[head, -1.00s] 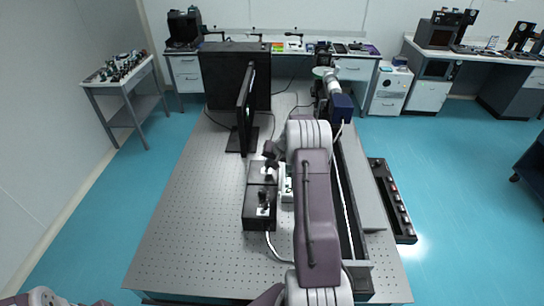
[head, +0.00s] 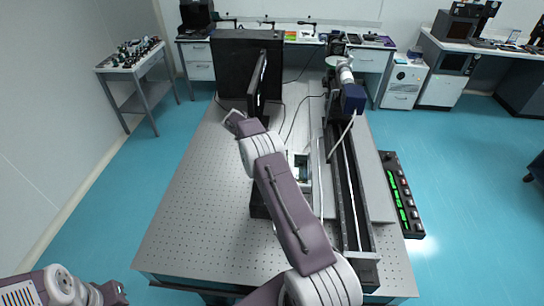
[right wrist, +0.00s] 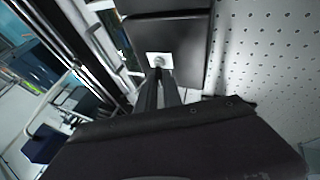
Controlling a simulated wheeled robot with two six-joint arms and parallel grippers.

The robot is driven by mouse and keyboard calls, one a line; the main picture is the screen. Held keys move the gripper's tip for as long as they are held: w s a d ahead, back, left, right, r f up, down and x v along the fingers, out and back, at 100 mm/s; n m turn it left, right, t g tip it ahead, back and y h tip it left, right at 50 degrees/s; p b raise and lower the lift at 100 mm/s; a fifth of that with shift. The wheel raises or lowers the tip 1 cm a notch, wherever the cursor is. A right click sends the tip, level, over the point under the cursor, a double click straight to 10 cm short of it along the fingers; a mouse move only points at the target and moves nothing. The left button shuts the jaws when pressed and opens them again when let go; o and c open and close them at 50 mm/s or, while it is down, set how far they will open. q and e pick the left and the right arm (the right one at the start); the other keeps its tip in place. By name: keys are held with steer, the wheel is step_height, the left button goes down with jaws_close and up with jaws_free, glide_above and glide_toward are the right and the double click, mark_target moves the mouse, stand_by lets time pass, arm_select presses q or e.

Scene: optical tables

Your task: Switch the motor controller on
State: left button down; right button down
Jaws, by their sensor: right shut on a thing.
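A black box (right wrist: 180,38) with a small white switch plate (right wrist: 166,60) fills the upper middle of the right wrist view. I see no label, so I cannot tell if it is the motor controller. My right gripper (right wrist: 158,76) is shut on the small switch lever (right wrist: 158,62) at that plate. In the head view my right arm covers the gripper, the switch and most of the box; a dark edge of the box (head: 257,206) shows beside the arm. My left gripper (head: 115,293) is at the lower left, away from the table; its jaws are unclear.
The perforated optical table (head: 195,215) is clear on its left. A monitor (head: 257,85) stands at the back. A long black rail (head: 348,200) runs along the right side. A black strip (head: 402,195) beyond the table's right edge shows green lights.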

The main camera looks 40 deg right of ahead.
steer(key=shift+a+f+h+b, duration=0.2)
steer(key=shift+f+h+b, duration=0.05)
steer(key=shift+h+b, duration=0.05)
steer(key=shift+g, duration=0.3)
steer(key=c, duration=1.5)
jaws_free()
steer(key=shift+w+r, duration=0.1)
steer(key=shift+r, duration=0.05)
steer(key=b+v, duration=0.2)
steer(key=v, duration=0.6)
steer(key=shift+a+r, duration=0.25)
steer(key=shift+a, duration=0.05)
